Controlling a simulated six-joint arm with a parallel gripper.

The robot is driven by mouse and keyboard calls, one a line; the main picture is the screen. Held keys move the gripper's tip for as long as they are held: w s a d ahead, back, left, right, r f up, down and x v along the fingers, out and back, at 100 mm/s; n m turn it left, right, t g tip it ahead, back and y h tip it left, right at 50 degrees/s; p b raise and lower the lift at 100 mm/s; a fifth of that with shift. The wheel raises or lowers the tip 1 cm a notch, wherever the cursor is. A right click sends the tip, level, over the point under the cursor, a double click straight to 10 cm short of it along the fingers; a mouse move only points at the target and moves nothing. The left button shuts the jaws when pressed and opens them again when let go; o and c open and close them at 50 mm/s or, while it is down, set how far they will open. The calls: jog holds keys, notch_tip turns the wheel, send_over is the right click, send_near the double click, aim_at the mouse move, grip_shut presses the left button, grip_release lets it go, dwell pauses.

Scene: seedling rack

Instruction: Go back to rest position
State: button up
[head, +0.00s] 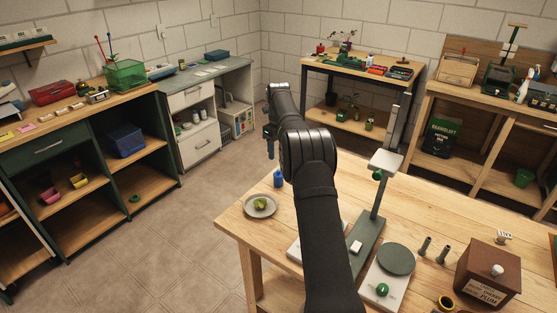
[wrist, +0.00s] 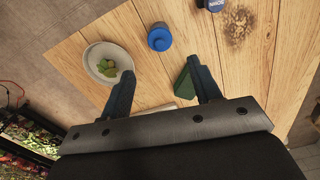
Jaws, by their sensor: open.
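My gripper (wrist: 160,70) is open, and its two dark fingers stand apart with nothing held between them. In the head view my gripper (head: 270,138) is at the end of my raised black arm, above the left part of the wooden table (head: 237,222). My arm hides part of the table and what stands behind it.
A lamp-like stand (head: 378,205), a scale (head: 396,257) and a brown box (head: 490,270) stand to the right. The floor left of the table is clear.

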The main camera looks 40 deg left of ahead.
aim_at(278, 173)
jog(key=shift+r, duration=0.5)
notch_tip(278, 173, down, 13)
jog(key=shift+r, duration=2)
